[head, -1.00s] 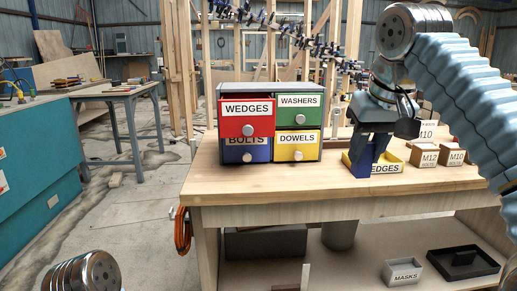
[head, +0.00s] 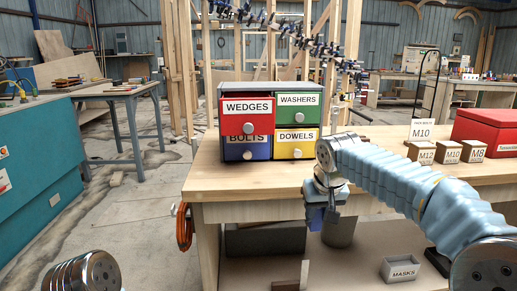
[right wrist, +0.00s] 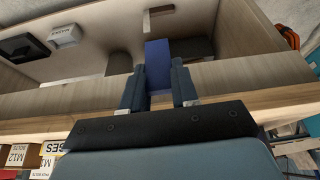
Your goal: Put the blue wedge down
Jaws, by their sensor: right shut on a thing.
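The blue wedge (right wrist: 158,65) is between the two fingers of my right gripper (right wrist: 158,88) in the right wrist view, gripped and sticking out past the fingertips. In the head view my right gripper (head: 323,214) hangs at the front edge of the workbench, with part of the blue wedge (head: 314,219) showing, low before the lower shelf. The cabinet's red WEDGES drawer (head: 247,125) stands pulled out, partly covering the BOLTS label. A tray with a label ending in "GES" (right wrist: 52,147) shows in the right wrist view; my arm hides that spot in the head view. My left gripper is out of view.
The workbench top (head: 235,180) is clear in front of the cabinet. Small M12, M10 and M8 boxes (head: 447,152) and a red case (head: 488,132) stand at right. A grey MASKS bin (head: 400,269) is on the lower shelf.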

